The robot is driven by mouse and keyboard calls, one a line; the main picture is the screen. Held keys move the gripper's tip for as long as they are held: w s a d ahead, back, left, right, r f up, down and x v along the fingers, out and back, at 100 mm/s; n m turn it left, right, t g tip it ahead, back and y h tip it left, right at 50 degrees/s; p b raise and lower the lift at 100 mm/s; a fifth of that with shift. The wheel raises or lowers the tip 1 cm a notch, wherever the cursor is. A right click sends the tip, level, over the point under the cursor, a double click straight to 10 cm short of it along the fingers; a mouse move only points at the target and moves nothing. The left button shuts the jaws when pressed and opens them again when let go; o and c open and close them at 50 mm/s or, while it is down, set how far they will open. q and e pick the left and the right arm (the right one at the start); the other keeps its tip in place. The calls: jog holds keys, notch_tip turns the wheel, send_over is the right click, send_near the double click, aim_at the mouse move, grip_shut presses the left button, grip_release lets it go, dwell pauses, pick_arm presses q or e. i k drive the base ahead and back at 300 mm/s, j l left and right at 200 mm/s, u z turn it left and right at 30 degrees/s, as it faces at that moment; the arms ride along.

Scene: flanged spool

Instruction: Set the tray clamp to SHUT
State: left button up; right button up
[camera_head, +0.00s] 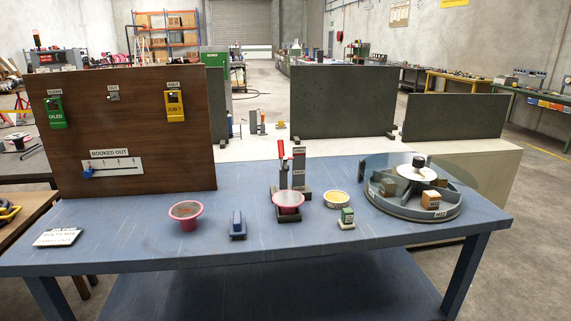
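The tray clamp (298,176) stands mid-table, a grey upright plate with small labels on a dark base tray (289,216). Its red-tipped lever (281,150) stands nearly upright, left of the plate, with its tip level with the upper label. That label seems to read OPEN; the lower one is too small to read surely. A pink flanged spool (288,200) sits in the tray at the front of the clamp. Neither of my grippers shows in the head view.
On the blue table (120,237) stand another pink spool (186,213), a blue block (237,226), a yellow-rimmed dish (336,200), a small green-and-white item (346,218) and a round compartment tray (412,206) under clear glass. A brown tag board (130,130) rises at the left. The front strip is mostly clear.

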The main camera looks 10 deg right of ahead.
aim_at(284, 168)
jog(key=i+l+u, duration=0.1)
jog(key=l+u, duration=0.25)
jog(key=l, duration=0.3)
jog(key=l+u, duration=0.35)
jog(key=l, duration=0.3)
jog(key=k+l+u, duration=0.1)
jog(key=l+u, duration=0.25)
jog(key=l, duration=0.35)
